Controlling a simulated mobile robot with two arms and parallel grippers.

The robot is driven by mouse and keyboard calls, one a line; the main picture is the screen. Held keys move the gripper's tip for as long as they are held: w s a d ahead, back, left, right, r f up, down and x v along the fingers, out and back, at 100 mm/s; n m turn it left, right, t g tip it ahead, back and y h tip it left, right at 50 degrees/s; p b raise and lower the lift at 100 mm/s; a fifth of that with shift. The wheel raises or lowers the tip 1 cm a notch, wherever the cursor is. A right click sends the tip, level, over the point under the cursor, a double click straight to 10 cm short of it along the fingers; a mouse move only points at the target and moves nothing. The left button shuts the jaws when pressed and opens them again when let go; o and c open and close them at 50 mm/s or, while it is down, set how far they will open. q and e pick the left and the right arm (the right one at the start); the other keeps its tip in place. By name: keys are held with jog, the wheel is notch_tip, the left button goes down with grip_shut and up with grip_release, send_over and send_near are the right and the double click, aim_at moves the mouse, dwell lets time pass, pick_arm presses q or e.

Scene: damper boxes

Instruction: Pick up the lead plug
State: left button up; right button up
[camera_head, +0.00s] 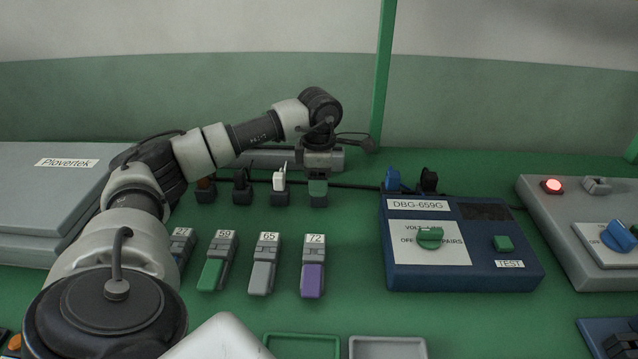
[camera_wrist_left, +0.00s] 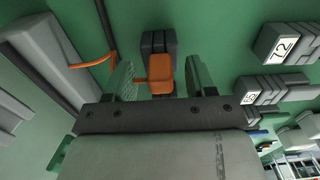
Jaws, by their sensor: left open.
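My left gripper (camera_head: 318,182) points down over the rightmost socket block of the back row in the head view. In the left wrist view its two fingers (camera_wrist_left: 159,80) are apart, with an orange plug (camera_wrist_left: 160,70) between them. The plug sits at a dark grey block (camera_wrist_left: 158,42), and an orange lead (camera_wrist_left: 95,62) shows beside it on the left. I cannot tell whether either finger touches the plug. The gripper hides this plug in the head view. My right gripper is not in view.
Numbered blocks, one purple (camera_head: 313,280), lie in front. A blue tester box (camera_head: 455,270) is to the right. A grey bar (camera_wrist_left: 45,60) lies behind.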

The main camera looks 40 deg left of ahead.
pick_arm(q)
grip_shut()
jog(key=shift+r, duration=0.15)
dwell(0.4)
